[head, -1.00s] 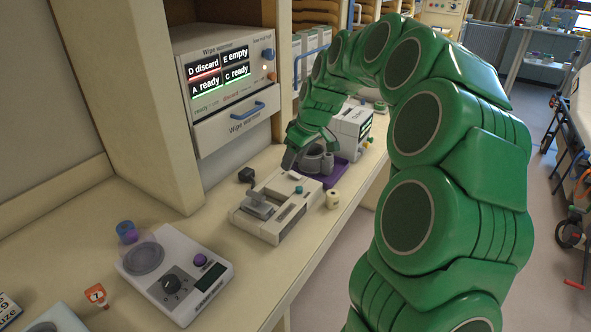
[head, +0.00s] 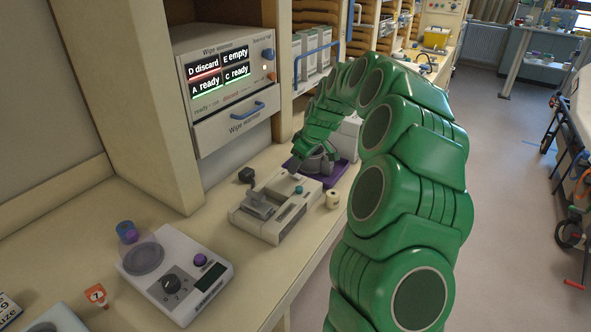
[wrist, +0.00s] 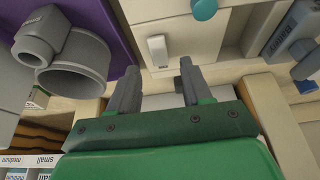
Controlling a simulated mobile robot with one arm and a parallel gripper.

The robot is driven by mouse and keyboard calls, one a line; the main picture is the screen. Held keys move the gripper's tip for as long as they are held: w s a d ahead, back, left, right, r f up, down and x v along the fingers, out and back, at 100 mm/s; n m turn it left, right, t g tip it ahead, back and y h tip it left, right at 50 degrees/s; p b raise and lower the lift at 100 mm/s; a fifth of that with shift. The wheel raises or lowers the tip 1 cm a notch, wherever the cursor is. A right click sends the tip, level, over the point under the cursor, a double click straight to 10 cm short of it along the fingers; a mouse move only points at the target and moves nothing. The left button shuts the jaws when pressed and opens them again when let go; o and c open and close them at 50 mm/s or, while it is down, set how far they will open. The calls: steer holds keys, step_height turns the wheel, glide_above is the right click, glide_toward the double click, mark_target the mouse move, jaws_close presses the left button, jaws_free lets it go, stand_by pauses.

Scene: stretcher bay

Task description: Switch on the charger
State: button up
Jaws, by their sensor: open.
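A cream device (head: 262,222), which I take to be the charger, sits on the counter. It has a grey part at its left end and a teal knob (head: 299,190). In the wrist view the cream body (wrist: 180,30) shows the teal knob (wrist: 204,8) and a small white rocker switch (wrist: 157,50). I cannot tell whether the switch is on. My gripper (wrist: 156,72) is open and empty, its fingertips either side of the switch in that picture; contact is not clear. In the head view my gripper (head: 296,169) is at the device's far end.
A purple mat (wrist: 108,22) with a grey ring-shaped holder (wrist: 78,70) lies beside the device. A small cream cylinder (head: 332,199) stands close on the right. A scale-like device (head: 185,270) is nearer on the counter. The wipe warmer (head: 225,85) stands behind.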

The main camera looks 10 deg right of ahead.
steer(key=shift+x, duration=1.7)
jaws_close()
